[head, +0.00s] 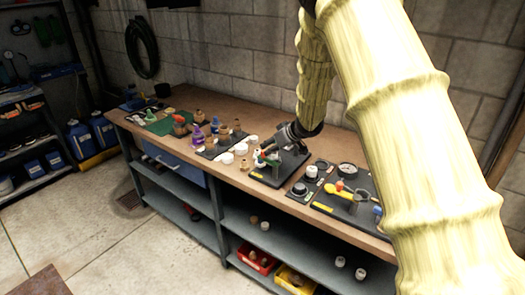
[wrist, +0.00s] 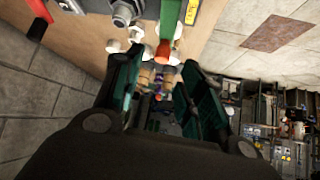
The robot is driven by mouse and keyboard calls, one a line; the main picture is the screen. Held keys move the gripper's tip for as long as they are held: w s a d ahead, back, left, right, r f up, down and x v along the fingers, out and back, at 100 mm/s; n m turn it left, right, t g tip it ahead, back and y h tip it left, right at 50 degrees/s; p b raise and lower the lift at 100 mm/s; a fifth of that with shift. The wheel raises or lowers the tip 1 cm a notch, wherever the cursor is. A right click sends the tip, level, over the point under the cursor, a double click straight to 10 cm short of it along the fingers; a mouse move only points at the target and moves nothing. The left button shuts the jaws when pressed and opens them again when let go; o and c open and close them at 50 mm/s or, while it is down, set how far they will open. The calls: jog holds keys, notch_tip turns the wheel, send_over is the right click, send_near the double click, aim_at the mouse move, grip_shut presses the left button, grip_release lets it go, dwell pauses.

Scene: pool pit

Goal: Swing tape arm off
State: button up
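In the wrist view a green bar (wrist: 169,20) with an orange-red tip (wrist: 163,52) points down toward the gap between my fingers. It may be the tape arm; I cannot be sure. My gripper (wrist: 157,70) is open, with dark green fingers on either side of the gap. The fingers look apart from the bar, though depth is hard to judge. A grey metal fitting (wrist: 122,12) sits left of the bar. In the head view my gripper is low over a black board (head: 268,179) on the bench, and partly hides the fixture there.
The wooden bench (head: 232,103) stands against a block wall. Left of the black board are white cups (head: 227,158) and bottles (head: 198,137). The floor in front is clear.

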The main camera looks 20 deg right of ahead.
aim_at(263, 151)
jog(key=shift+p+x, duration=0.55)
jog(key=shift+x, duration=2.95)
jog(key=shift+a, duration=0.15)
jog(key=shift+c, duration=0.2)
